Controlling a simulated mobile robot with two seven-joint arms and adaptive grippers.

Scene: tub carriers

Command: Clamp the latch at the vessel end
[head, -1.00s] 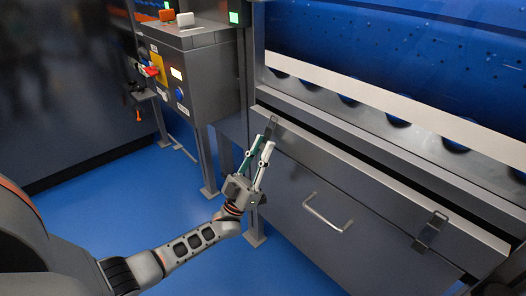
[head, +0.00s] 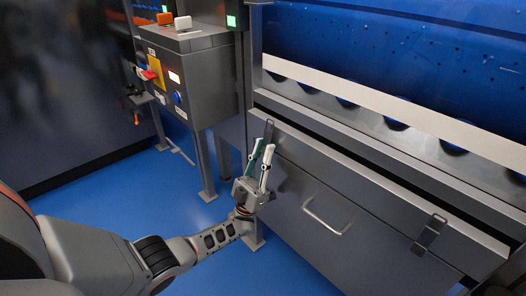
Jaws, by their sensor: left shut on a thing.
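The grey metal vessel front (head: 350,185) has a dark latch near each end of its upper edge. The left latch (head: 269,131) stands up at the near-left end, and the right latch (head: 430,232) lies against the front face at the far right. My left gripper (head: 262,155) is at the left latch, its fingers pointing up. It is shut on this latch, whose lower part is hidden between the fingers. My right gripper is not in view.
A bar handle (head: 325,216) sticks out from the middle of the front panel. A grey control box (head: 190,75) on legs stands to the left of the vessel. The blue floor (head: 110,200) around my left arm is clear.

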